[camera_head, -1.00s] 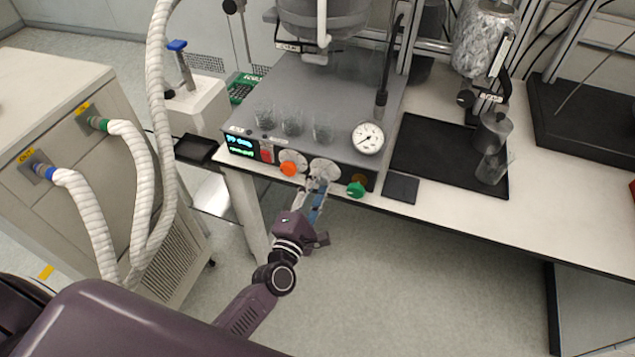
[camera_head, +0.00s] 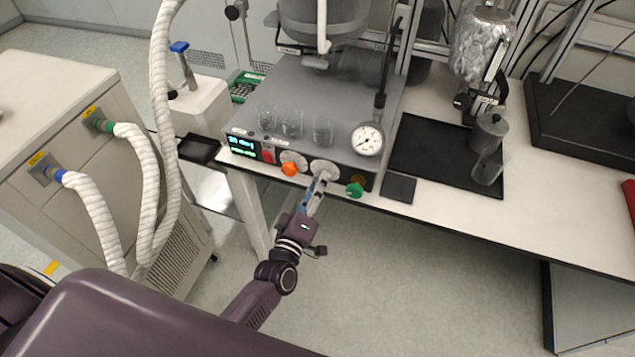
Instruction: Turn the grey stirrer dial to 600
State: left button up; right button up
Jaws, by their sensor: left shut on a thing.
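The grey stirrer dial (camera_head: 324,167) is on the front panel of the grey reactor base, between an orange knob (camera_head: 290,169) and a green knob (camera_head: 355,189). My left gripper (camera_head: 320,181) reaches up to the panel from below and is shut on the grey dial; its fingers partly cover the dial. The dial's pointer and scale are too small to read. A display (camera_head: 242,146) with blue and green digits is at the panel's left end; its digits are not legible. My right gripper is not in view.
A round pressure gauge (camera_head: 367,139) stands above the panel, and several glass beakers (camera_head: 291,124) stand on the base. White hoses (camera_head: 160,130) hang at the left. The floor below the bench is clear.

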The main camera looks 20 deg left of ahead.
pick_arm(q)
jog(key=shift+d+f+m+p, duration=0.1)
jog(key=shift+m+p, duration=0.9)
jog(key=shift+m, duration=4.1)
jog(key=o, duration=1.2)
jog(key=shift+c, duration=0.2)
jog(key=s, duration=1.2)
jog(key=shift+a, duration=0.2)
